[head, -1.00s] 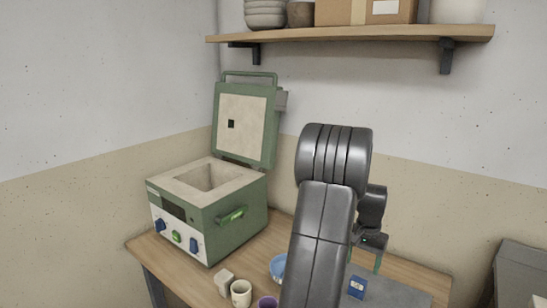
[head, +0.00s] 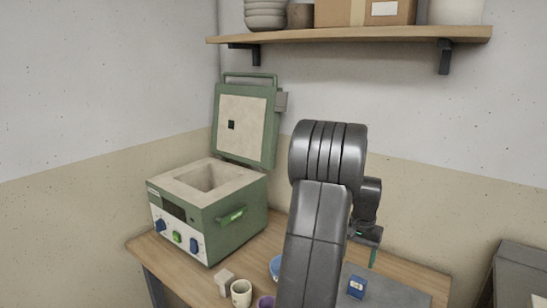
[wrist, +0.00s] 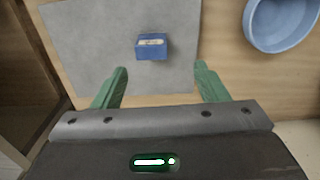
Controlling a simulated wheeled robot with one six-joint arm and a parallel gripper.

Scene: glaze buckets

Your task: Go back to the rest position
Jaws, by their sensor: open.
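My gripper (wrist: 160,85) is open, with its two green fingers apart and nothing between them in the wrist view. It hangs above the table, and in the head view one green finger (head: 373,258) shows behind my arm. A small blue block with a white label (wrist: 152,46) lies on a grey mat (wrist: 85,35), beyond the fingertips in the wrist view. The block (head: 357,287) and the mat (head: 395,295) also show at the lower right of the head view. My arm hides part of the table and most of the gripper there.
A green kiln (head: 235,235) with its lid (head: 243,125) raised stands on the table at left. A blue bowl (wrist: 281,22), a cream cup (head: 241,293), a purple cup (head: 266,302) and a pale block (head: 224,281) stand near my arm. A loaded shelf (head: 350,35) hangs above.

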